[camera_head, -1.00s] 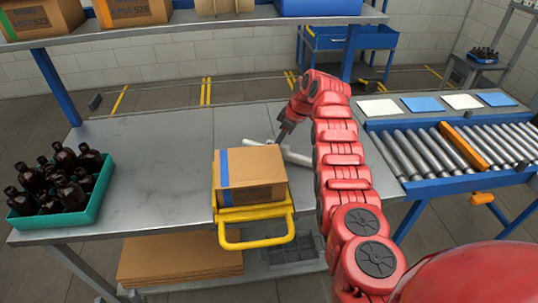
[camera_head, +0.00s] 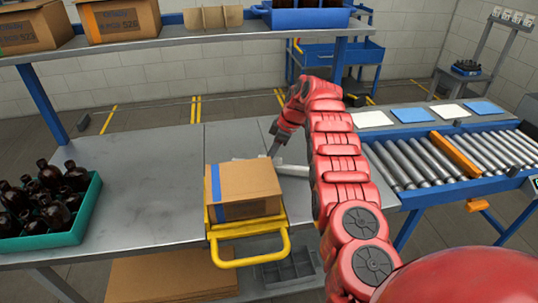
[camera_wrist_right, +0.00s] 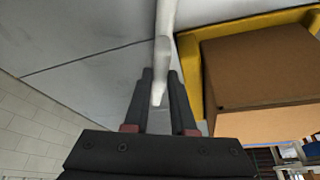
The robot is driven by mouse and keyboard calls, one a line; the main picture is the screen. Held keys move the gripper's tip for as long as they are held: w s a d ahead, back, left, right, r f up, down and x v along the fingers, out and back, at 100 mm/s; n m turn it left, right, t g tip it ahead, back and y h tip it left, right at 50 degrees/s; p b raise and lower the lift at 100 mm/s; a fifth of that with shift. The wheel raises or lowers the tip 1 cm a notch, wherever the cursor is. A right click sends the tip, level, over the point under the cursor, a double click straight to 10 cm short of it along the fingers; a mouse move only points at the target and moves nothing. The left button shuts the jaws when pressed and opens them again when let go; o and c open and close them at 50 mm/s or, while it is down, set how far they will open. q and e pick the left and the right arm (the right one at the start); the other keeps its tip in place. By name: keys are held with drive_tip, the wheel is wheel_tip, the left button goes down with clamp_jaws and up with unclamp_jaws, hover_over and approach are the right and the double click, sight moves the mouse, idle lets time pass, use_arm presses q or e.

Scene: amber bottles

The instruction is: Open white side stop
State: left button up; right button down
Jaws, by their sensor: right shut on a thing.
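The white side stop (camera_head: 292,169) is a pale bar on the grey table, just right of the cardboard box (camera_head: 243,190) in the head view. My right gripper (camera_head: 271,153) reaches down to it behind the box. In the right wrist view the white stop (camera_wrist_right: 166,30) runs down between the two dark fingers of my right gripper (camera_wrist_right: 160,76), which is shut on it. The box (camera_wrist_right: 260,65) sits in a yellow holder (camera_wrist_right: 192,70) beside the fingers. The fingertips are small in the head view. My left gripper is not in view.
The yellow holder's handle (camera_head: 250,258) sticks out at the table's front edge. A green crate (camera_head: 84,222) of amber bottles stands at the left. A roller conveyor (camera_head: 410,166) with an orange bar (camera_head: 455,153) is at the right. The table between crate and box is clear.

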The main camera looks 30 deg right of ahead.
drive_tip(key=c, duration=0.7)
unclamp_jaws()
drive_tip(key=shift+w+f, duration=0.1)
drive_tip(key=shift+c, duration=0.2)
drive_tip(key=b+v, duration=0.1)
drive_tip(key=v, duration=0.2)
drive_tip(key=p+v, duration=0.7)
drive_tip(key=v, duration=0.7)
drive_tip(key=shift+r+p, duration=0.2)
drive_tip(key=shift+p, duration=0.2)
drive_tip(key=shift+d, duration=0.15)
